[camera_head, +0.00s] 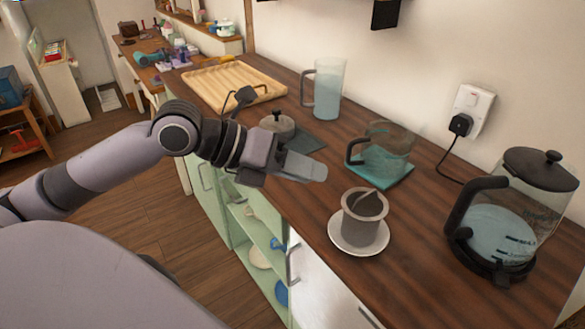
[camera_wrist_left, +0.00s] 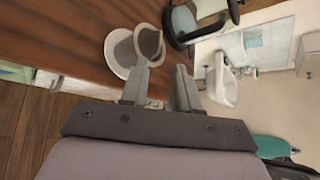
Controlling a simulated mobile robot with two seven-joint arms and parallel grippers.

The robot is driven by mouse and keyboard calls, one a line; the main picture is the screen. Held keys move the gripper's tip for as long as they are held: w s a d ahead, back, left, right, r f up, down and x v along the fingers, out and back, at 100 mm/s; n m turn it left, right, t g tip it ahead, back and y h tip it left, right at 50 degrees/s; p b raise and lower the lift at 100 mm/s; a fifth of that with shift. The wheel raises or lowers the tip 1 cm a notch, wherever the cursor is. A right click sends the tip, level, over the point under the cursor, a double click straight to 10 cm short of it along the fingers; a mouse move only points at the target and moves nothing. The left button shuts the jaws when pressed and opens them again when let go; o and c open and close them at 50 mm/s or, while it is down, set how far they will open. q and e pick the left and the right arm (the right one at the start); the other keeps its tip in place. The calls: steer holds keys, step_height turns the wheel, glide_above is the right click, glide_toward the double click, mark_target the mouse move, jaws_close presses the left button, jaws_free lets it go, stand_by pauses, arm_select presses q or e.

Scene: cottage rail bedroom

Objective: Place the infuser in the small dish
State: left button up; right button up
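The infuser (camera_head: 360,226), a grey cup-shaped basket with a dark inside and a pointed flap at its rim, stands upright in the small dish (camera_head: 338,239), a white round saucer on the counter. In the left wrist view the infuser (camera_wrist_left: 126,52) and the dish (camera_wrist_left: 108,50) are just beyond one fingertip. My left gripper (camera_head: 318,172) is left of and behind the infuser in the head view, above the counter. Its fingers (camera_wrist_left: 163,78) are apart with nothing between them. My right gripper is not in view.
A glass kettle (camera_head: 505,225) stands right of the dish. A glass pot (camera_head: 385,150) on a teal mat (camera_head: 385,182), a lidded grey pot (camera_head: 277,127), a clear jug (camera_head: 327,90) and a wooden tray (camera_head: 225,82) are farther back. A plug cord hangs by the wall.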

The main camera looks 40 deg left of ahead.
arm_select(q)
steer(key=shift+v, duration=0.95)
steer(key=shift+r, duration=0.1)
steer(key=s+d+f+n+g+y, duration=0.1)
steer(key=s+f+n+y, duration=0.15)
steer(key=f+n, duration=0.6)
steer(key=s+d+f+n+y, duration=0.1)
steer(key=s+f+n+y, duration=0.15)
steer(key=f+n, duration=0.55)
steer(key=s+f+n+g+y, duration=0.4)
steer(key=s+f+n, duration=0.7)
steer(key=n, duration=0.6)
steer(key=w+d+f+t+h+p, duration=0.1)
steer(key=w+d+f+t+h, duration=0.1)
steer(key=w+f+t, duration=0.3)
steer(key=shift+f+t, duration=0.55)
steer(key=shift+t, duration=0.45)
